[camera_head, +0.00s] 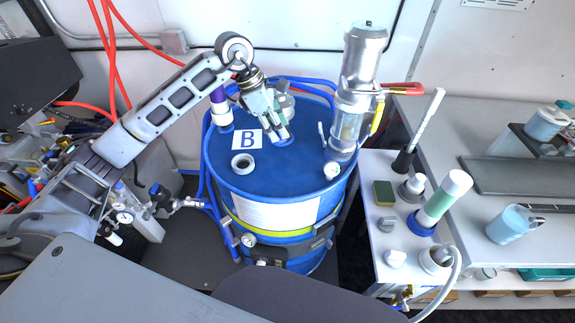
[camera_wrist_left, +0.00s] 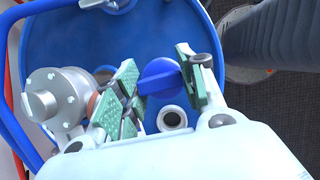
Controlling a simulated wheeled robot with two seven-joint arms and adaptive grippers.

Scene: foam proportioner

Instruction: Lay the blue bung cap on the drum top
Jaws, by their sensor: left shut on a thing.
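The blue drum top (camera_head: 290,182) is in the middle of the head view and also fills much of the left wrist view (camera_wrist_left: 75,38). My left gripper (camera_head: 278,135) is over the back half of the drum top. In the left wrist view its green-padded fingers (camera_wrist_left: 160,85) are shut on the blue bung cap (camera_wrist_left: 161,78). The cap's height above the drum top is hard to tell. In the head view the fingers largely hide it. A pale ring-shaped fitting (camera_wrist_left: 172,119) shows beside the cap in the wrist view. My right gripper is not in view.
The drum top carries a "B" label (camera_head: 248,140), a pale ring (camera_head: 243,163), a purple-and-white fitting (camera_head: 221,108) and a tall metal pump (camera_head: 354,90) with red and yellow handles. A white side table (camera_head: 385,243) stands right. The drum top's front is mostly clear.

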